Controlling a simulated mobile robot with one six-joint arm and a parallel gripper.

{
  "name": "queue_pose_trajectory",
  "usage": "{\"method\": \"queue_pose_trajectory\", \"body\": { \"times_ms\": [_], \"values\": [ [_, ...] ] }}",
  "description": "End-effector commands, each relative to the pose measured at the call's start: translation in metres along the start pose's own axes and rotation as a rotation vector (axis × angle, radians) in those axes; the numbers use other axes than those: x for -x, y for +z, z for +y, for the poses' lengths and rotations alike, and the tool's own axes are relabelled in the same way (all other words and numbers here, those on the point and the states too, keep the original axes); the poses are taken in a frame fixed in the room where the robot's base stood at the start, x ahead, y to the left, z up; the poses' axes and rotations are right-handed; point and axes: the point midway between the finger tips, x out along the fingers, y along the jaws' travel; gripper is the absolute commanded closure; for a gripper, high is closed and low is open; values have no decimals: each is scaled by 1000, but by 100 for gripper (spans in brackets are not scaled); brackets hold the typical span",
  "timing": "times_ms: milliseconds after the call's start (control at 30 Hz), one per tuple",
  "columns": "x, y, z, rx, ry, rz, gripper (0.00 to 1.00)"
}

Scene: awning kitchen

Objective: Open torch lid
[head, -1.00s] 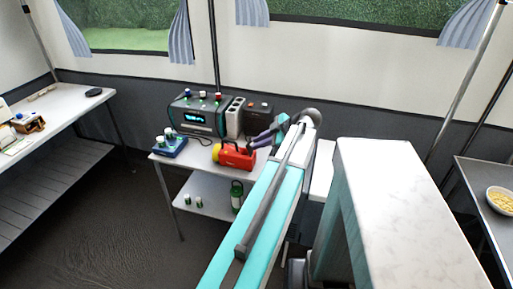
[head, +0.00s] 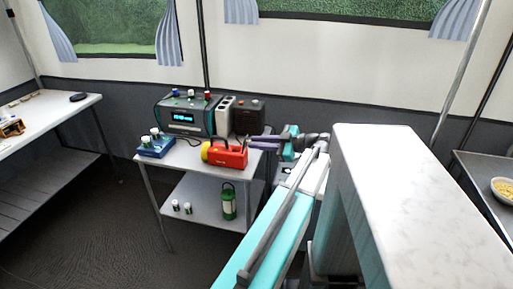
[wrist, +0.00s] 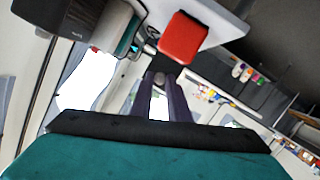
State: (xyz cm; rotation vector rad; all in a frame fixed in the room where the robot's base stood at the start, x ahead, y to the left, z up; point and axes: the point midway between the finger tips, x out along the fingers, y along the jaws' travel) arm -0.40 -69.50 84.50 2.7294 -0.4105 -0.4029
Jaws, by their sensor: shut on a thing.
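The red torch (head: 229,154) with a yellow head lies on the upper shelf of the small white cart. Its head points left in the head view. In the wrist view, the torch's red end (wrist: 183,38) shows just beyond my fingers. My gripper (head: 253,143) reaches in from the right, with its purple fingers level beside the torch's right end. In the wrist view, my gripper (wrist: 160,77) has its fingers close together around a small greyish piece, which looks like the torch lid. Its shape is mostly hidden by the fingers.
A radio-like box (head: 185,116) and a dark box (head: 248,117) stand behind the torch. A blue tray (head: 156,146) with small jars is left of it. A green lantern (head: 229,200) stands on the lower shelf. The cart's front strip is clear.

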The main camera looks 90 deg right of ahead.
Motion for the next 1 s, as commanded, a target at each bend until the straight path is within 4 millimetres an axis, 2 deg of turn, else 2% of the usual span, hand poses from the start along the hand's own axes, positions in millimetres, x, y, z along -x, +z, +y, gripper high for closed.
{"method": "queue_pose_trajectory", "body": {
  "times_ms": [667,700,800,1000],
  "values": [
    [1,3,-2,-8,17,50,100],
    [1,3,-2,-8,17,50,83],
    [1,3,-2,-8,17,50,66],
    [2,3,-1,-8,18,49,66]
  ]
}}
